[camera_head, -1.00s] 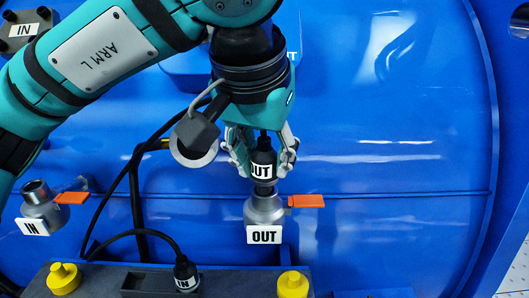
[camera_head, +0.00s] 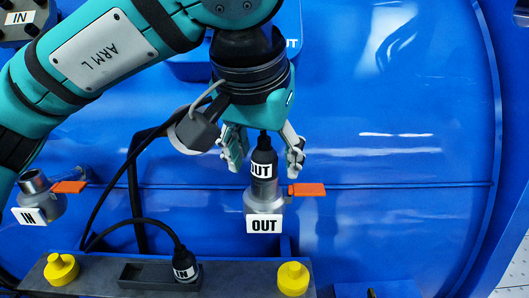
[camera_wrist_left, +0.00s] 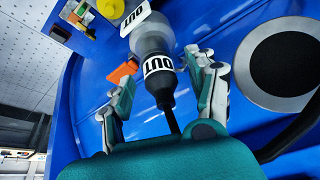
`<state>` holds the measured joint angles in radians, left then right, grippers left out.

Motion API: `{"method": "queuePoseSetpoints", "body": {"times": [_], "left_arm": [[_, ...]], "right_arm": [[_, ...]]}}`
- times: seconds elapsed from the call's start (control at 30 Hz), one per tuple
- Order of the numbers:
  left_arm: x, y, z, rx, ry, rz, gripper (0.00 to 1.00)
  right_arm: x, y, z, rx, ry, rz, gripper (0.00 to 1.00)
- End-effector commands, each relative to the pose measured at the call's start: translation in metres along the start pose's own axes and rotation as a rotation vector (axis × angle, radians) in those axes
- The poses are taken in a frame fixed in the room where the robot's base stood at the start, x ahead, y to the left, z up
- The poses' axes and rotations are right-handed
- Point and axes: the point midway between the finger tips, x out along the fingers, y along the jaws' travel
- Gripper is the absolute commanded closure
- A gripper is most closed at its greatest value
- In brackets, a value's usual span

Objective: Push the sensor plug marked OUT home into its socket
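The black OUT plug (camera_head: 264,158) stands upright in the top of the grey metal OUT socket (camera_head: 264,204), which carries a white OUT label and an orange lever. Whether it is fully seated I cannot tell. My left gripper (camera_head: 266,160) is open, with one finger on each side of the plug and gaps between. In the left wrist view the plug (camera_wrist_left: 158,75) lies between the spread fingers of the left gripper (camera_wrist_left: 160,90), with its cable running back toward the palm. My right gripper is not in view.
The IN socket (camera_head: 38,200) with its own orange lever (camera_head: 69,187) is at the left, empty on top. The IN plug (camera_head: 184,264) rests on the grey ledge (camera_head: 222,278) between two yellow knobs (camera_head: 62,269) (camera_head: 293,278). Black cables hang at left. The blue surface at right is clear.

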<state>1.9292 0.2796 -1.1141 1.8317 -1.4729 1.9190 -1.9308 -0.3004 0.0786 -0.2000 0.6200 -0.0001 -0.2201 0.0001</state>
Motion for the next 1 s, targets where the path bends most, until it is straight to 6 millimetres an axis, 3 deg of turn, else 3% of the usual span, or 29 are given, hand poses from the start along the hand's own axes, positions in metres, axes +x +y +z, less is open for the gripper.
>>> {"method": "queuePoseSetpoints", "body": {"times": [0.33,0.7,1.0], "left_arm": [[-0.011,0.0,0.0,0.0,0.001,0.0,0.42],[-0.086,0.0,-0.001,-0.002,0.004,-0.001,0.42],[-0.119,0.0,0.0,-0.001,0.001,-0.001,0.42]], "right_arm": [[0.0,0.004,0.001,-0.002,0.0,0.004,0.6],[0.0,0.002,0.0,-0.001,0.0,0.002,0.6],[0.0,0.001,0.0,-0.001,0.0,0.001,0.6]]}}
